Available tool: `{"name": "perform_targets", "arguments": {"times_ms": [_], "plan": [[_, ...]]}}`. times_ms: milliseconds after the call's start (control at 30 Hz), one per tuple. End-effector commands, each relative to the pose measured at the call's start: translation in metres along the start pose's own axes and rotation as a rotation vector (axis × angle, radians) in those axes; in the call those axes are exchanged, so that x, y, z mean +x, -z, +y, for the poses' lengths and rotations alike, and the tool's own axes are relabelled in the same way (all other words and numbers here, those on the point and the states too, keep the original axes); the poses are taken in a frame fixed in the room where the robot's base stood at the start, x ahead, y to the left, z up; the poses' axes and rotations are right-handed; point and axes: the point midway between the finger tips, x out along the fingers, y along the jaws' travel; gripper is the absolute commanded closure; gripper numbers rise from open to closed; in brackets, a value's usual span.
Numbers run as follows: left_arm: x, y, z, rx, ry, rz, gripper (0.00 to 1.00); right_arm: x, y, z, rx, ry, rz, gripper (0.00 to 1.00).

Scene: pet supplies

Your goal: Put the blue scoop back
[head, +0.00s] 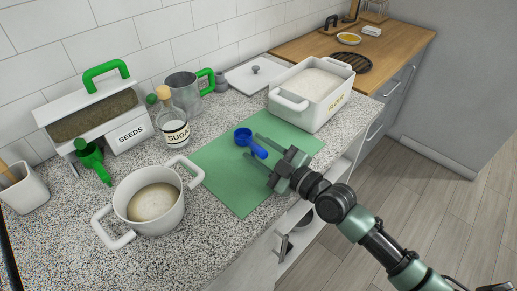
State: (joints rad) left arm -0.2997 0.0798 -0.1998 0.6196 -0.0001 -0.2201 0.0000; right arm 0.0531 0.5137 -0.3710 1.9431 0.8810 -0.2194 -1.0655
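The blue scoop (245,138) lies on the green mat (225,187), its bowl to the left and its handle pointing right toward my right gripper. My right gripper (256,157) is open low over the mat, with its fingers on either side of the scoop's handle. I cannot tell whether the fingers touch the handle. My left gripper is not in view.
A white pot (148,215), a sugar bottle (172,118), a seeds box (127,136) with a green scoop (93,162) and a metal jug (183,92) stand to the left. The mat's front part is clear.

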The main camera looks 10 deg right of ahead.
Motion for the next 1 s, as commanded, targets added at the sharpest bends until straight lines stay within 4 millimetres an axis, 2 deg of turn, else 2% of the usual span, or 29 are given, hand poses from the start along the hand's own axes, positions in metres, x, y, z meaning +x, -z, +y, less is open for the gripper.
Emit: {"name": "perform_targets", "arguments": {"times_ms": [200,267,600,700,833,1000], "plan": [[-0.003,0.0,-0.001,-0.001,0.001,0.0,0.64,-0.003,0.002,0.002,0.0,0.001,-0.001,0.58],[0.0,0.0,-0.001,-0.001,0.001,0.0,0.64,-0.012,0.001,0.002,-0.002,0.001,-0.002,0.58],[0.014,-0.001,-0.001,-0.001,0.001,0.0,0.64,-0.085,0.0,0.0,-0.003,0.005,-0.004,0.58],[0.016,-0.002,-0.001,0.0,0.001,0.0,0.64,-0.102,0.001,0.0,-0.001,0.004,-0.004,0.58],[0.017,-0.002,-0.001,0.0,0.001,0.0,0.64,-0.114,0.002,0.001,0.0,0.002,-0.001,0.58],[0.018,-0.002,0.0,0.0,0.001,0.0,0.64,-0.12,0.003,0.002,0.0,0.001,0.001,0.58]]}}
